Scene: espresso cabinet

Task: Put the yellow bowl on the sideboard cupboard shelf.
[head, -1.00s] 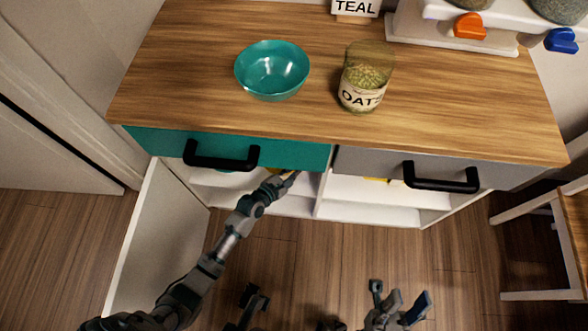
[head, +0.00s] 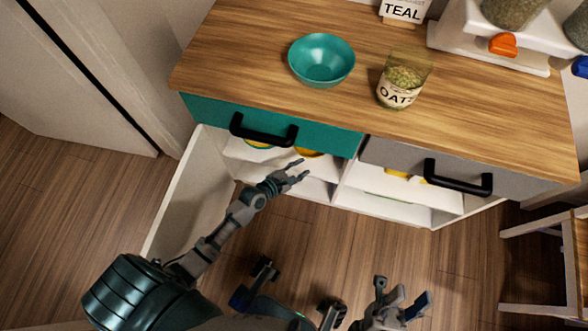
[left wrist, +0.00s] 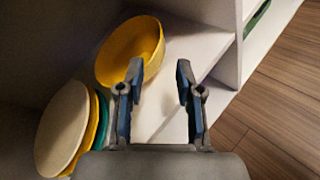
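The yellow bowl (left wrist: 131,48) rests on a white shelf inside the open left cupboard section. In the head view, only part of the yellow bowl (head: 307,153) shows below the teal drawer front. My left gripper (head: 298,170) is in front of the cupboard opening, just outside the bowl. In the left wrist view, its fingers (left wrist: 160,72) are apart with nothing between them, and the left fingertip overlaps the bowl's edge in the picture. My right gripper (head: 400,292) is low over the floor, apparently open and empty. The white cupboard shelf (left wrist: 192,48) has bare space right of the bowl.
Stacked cream, yellow and teal dishes (left wrist: 62,130) stand left of the bowl. The cupboard door (head: 190,190) is open at left. A teal drawer front (head: 330,140) overhangs the opening. A teal bowl (head: 321,60) and an oats jar (head: 404,80) are on the top.

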